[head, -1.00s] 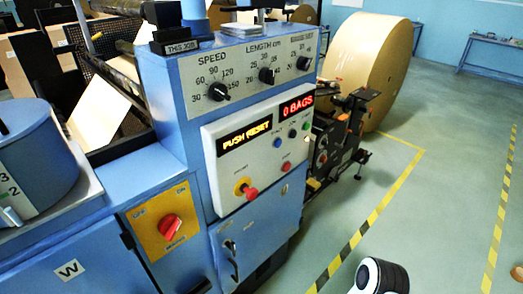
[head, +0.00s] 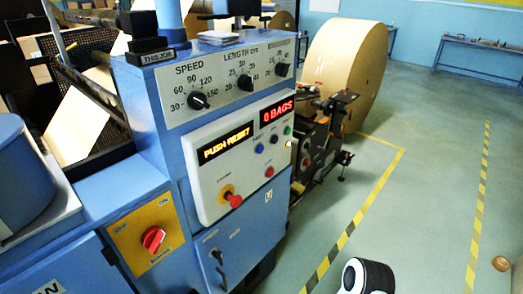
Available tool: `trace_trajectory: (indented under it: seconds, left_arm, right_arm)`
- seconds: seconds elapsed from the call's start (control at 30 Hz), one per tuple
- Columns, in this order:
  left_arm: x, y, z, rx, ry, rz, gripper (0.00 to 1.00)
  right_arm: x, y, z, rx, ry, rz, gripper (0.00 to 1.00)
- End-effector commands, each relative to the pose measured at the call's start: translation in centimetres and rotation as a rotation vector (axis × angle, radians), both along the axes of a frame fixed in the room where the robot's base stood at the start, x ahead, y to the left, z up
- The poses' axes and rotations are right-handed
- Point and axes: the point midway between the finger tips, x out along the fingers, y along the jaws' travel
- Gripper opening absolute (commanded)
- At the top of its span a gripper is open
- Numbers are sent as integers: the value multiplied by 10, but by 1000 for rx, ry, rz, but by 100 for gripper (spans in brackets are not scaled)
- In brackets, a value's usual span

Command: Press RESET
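The white control panel (head: 240,160) on the blue machine has a small display (head: 226,145) that reads PUSH RESET. A second display (head: 276,113) reads 0 BAGS. A blue button (head: 259,148), a dark button (head: 274,139) and a green button (head: 287,130) form a row below it. A red button (head: 269,171) sits lower. A red mushroom knob (head: 233,200) on a yellow disc is at the panel's lower left. The small button labels are too blurred to read surely. Neither gripper is in view; only a black and white part of my arm shows at the bottom.
Above the panel are three black dials, one marked SPEED (head: 198,101). A red rotary switch (head: 153,239) sits on a yellow plate at lower left. A large kraft roll (head: 345,70) stands behind. The floor (head: 430,160) at right is mostly open, with yellow-black tape.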

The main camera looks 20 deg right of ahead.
Motion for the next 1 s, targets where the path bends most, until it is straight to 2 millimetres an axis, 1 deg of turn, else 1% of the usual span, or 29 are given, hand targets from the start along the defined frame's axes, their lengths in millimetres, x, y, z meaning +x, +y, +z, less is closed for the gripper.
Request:
trace_trajectory:
  seconds: [0.17,0.2,0.27,0.3,1.0]
  left_arm:
    - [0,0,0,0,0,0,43]
    - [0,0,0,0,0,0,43]
    - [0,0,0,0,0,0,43]
    - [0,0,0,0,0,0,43]
    - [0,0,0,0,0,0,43]
  right_arm:
    - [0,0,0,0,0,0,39]
    - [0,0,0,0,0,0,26]
    - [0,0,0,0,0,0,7]
    - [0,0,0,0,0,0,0]
    - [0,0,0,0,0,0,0]
